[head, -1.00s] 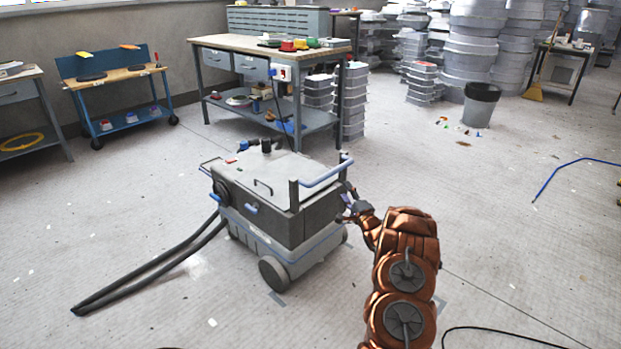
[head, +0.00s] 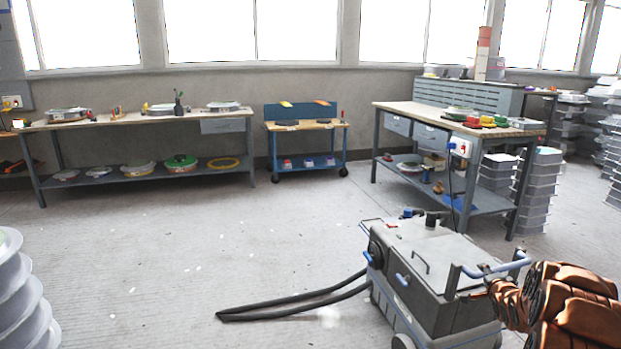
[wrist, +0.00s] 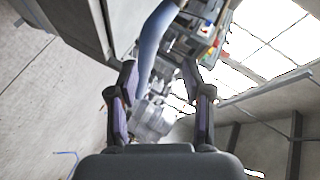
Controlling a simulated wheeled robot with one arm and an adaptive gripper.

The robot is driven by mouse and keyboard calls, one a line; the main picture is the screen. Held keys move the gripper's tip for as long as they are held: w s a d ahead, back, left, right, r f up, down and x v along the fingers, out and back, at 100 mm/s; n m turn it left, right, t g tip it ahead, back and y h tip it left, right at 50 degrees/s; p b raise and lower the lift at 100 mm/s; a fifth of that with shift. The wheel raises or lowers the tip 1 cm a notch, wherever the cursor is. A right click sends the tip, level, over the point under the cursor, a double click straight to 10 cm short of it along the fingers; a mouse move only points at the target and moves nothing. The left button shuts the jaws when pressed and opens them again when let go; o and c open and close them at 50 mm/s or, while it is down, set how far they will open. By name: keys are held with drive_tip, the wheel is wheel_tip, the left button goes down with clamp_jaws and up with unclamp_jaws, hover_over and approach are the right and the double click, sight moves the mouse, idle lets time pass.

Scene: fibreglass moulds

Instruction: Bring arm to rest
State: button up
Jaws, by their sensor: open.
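My copper-coloured arm shows at the lower right of the head view, beside the handle end of a grey wheeled vacuum unit (head: 425,262). My gripper (wrist: 160,85) is open in the wrist view, its two dark fingers spread apart with nothing gripped. The vacuum's blue handle bar (head: 498,267) also shows in the wrist view (wrist: 149,45), just ahead of and partly between the fingers. I cannot tell whether it touches them. In the head view the gripper cannot be made out clearly near the handle.
A black hose (head: 270,308) runs left from the vacuum across the floor. Behind stand a workbench (head: 465,118), a blue cart (head: 300,124) and a long bench (head: 130,122). Stacked white moulds (head: 20,300) stand at the lower left.

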drive_tip(key=s+a+r+n+g+y, duration=0.1)
drive_tip(key=s+a+r+n+g, duration=0.25)
drive_tip(key=s+a, duration=0.75)
drive_tip(key=s+a+r+n+g+y, duration=0.15)
drive_tip(key=s+a+n+g, duration=0.3)
drive_tip(key=s+a, duration=0.55)
drive_tip(key=s+a+r+n+g+y, duration=0.1)
drive_tip(key=s+a+n+g, duration=0.2)
drive_tip(key=s+a, duration=0.55)
drive_tip(key=s+a+r+n+g, duration=0.1)
drive_tip(key=s+a+n+g, duration=0.25)
drive_tip(key=s, duration=1.05)
drive_tip(key=s+a+r+n+g+y, duration=0.1)
drive_tip(key=s+a+r+n+g, duration=0.1)
drive_tip(key=s+a, duration=0.7)
wheel_tip(320, 180, up, 25)
drive_tip(key=s+d+t+p, duration=0.1)
drive_tip(key=s+d+p, duration=0.1)
drive_tip(key=p, duration=2.2)
drive_tip(key=shift+s, duration=0.2)
drive_tip(key=shift+f, duration=0.1)
